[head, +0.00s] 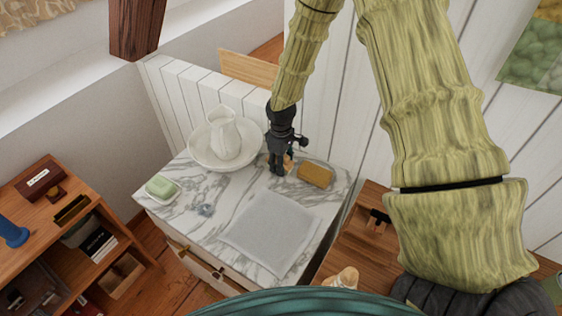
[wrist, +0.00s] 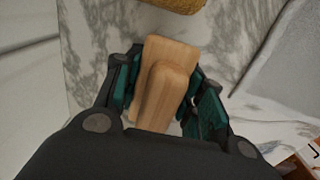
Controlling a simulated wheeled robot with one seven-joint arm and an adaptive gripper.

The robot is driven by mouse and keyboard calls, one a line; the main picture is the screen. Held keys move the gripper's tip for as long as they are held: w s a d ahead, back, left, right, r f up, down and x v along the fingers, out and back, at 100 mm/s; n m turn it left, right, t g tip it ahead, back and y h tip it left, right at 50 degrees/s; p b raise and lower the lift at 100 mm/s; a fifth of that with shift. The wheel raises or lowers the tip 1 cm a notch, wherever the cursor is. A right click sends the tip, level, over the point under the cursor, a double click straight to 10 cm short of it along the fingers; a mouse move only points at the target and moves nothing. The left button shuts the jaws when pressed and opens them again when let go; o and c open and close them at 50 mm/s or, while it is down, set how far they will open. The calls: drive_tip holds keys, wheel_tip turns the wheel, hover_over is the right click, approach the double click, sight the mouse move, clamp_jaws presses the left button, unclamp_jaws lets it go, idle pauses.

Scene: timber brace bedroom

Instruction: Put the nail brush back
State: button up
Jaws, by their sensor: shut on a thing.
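My gripper (head: 280,165) is over the back of the marble-topped washstand (head: 215,232), between the white basin and a yellow-brown sponge. In the wrist view my gripper (wrist: 168,95) is shut on the nail brush (wrist: 165,82), a pale wooden block with a raised grip. In the head view only a small orange-brown bit of the brush (head: 288,161) shows beside the fingers. Its bristles are hidden. I cannot tell whether the brush touches the marble.
The sponge (head: 314,174) lies just right of my gripper. A white basin (head: 195,150) holding a jug (head: 223,132) stands left. A green soap on a dish (head: 161,187), a small clear item (head: 205,209) and a grey cloth (head: 268,232) lie nearer. Bare marble surrounds the cloth.

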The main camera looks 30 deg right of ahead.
idle(0.3)
drive_tip(key=o, duration=1.3)
drive_tip(key=shift+f, duration=0.15)
drive_tip(key=shift+o, duration=0.2)
drive_tip(key=shift+r+b, duration=1.45)
drive_tip(key=shift+r, duration=4.75)
